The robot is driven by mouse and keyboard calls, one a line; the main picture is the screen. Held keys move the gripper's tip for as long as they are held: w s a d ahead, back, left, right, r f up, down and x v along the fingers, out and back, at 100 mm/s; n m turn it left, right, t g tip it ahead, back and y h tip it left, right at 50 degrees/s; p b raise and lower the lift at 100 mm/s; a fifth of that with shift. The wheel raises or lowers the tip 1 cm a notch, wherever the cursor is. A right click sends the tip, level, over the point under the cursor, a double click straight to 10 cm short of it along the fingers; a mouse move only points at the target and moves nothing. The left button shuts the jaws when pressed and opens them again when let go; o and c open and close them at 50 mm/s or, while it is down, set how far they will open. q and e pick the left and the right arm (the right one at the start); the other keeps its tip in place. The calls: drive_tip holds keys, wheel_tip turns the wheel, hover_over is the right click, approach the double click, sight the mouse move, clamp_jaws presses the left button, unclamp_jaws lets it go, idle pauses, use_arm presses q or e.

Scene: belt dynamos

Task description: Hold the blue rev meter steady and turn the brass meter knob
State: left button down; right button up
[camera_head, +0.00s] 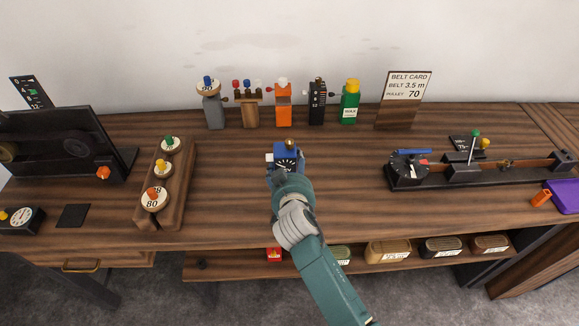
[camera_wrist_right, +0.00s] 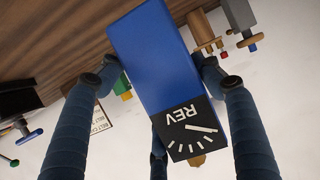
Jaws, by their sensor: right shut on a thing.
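The blue rev meter (camera_head: 287,153) is near the middle of the bench in the head view. My right gripper (camera_head: 284,178) is shut on it from the near side. In the right wrist view the blue body of the meter (camera_wrist_right: 150,62) lies between the fingers of my right gripper (camera_wrist_right: 150,78), with its black REV dial and white needle showing. A small brass piece, likely the meter knob (camera_wrist_right: 197,161), shows just past the dial's edge, mostly hidden. I cannot tell whether the meter touches the bench. My left gripper is not in view.
A wooden tray (camera_head: 178,205) with several round pulleys is left of the meter. Several small devices, including an orange one (camera_head: 283,104), stand along the back beside the belt card (camera_head: 408,86). A black rail machine (camera_head: 465,172) is at right. Bench around the meter is clear.

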drive_tip(key=shift+f+b, duration=3)
drive_tip(key=shift+f, duration=0.5)
drive_tip(key=shift+a, duration=0.1)
drive_tip(key=shift+s+a, duration=0.1)
